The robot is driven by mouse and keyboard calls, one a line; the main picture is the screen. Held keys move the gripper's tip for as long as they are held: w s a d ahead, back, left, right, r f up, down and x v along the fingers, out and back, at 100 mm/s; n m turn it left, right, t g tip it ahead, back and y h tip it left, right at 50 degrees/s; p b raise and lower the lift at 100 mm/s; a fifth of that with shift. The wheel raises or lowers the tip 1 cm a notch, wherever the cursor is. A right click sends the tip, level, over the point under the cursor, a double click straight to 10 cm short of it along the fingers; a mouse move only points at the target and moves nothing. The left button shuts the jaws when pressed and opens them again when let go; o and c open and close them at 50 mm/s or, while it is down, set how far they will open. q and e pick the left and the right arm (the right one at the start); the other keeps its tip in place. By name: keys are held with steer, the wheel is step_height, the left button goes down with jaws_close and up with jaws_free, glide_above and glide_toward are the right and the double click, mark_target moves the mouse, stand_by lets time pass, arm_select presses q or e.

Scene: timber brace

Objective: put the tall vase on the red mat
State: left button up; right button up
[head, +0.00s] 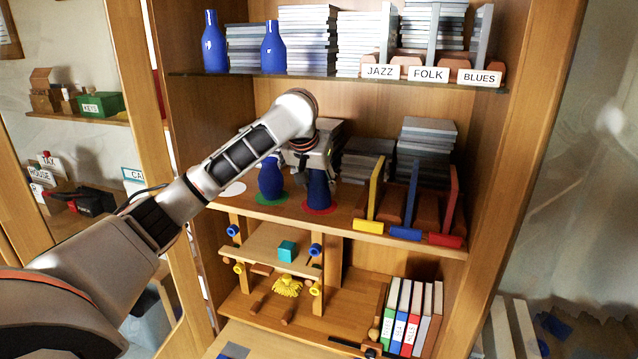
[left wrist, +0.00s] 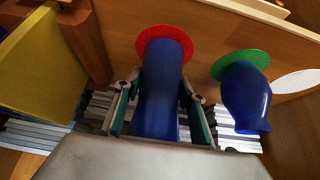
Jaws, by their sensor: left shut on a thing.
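My left gripper (head: 312,168) is shut on a blue vase (head: 318,191), and the fingers also show on both sides of it in the left wrist view (left wrist: 160,105). The held vase (left wrist: 161,92) is upright, with its base within the red mat (head: 333,209). It looks to be standing on the mat, but I cannot tell whether a small gap remains. The red mat's rim shows around the base in the left wrist view (left wrist: 141,45). The gripper hides the vase's top in the head view. My right gripper is not in view.
Another blue vase (head: 270,180) stands on a green mat (head: 262,201) just left of the held one. A white mat (head: 233,189) is bare. A yellow divider (head: 374,191) stands to the right. Two blue vases (head: 213,45) (head: 272,50) are on the shelf above.

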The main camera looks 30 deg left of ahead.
arm_select(q)
steer(key=o, duration=1.3)
steer(key=shift+f, duration=0.1)
steer(key=shift+o, duration=0.2)
steer(key=shift+s+r, duration=0.1)
steer(key=shift+r, duration=0.3)
steer(key=v, duration=1)
steer(key=shift+s+r, duration=0.1)
steer(key=shift+r, duration=0.05)
steer(key=shift+s+d+r, duration=0.15)
steer(key=shift+s+r, duration=0.2)
steer(key=shift+r, duration=0.15)
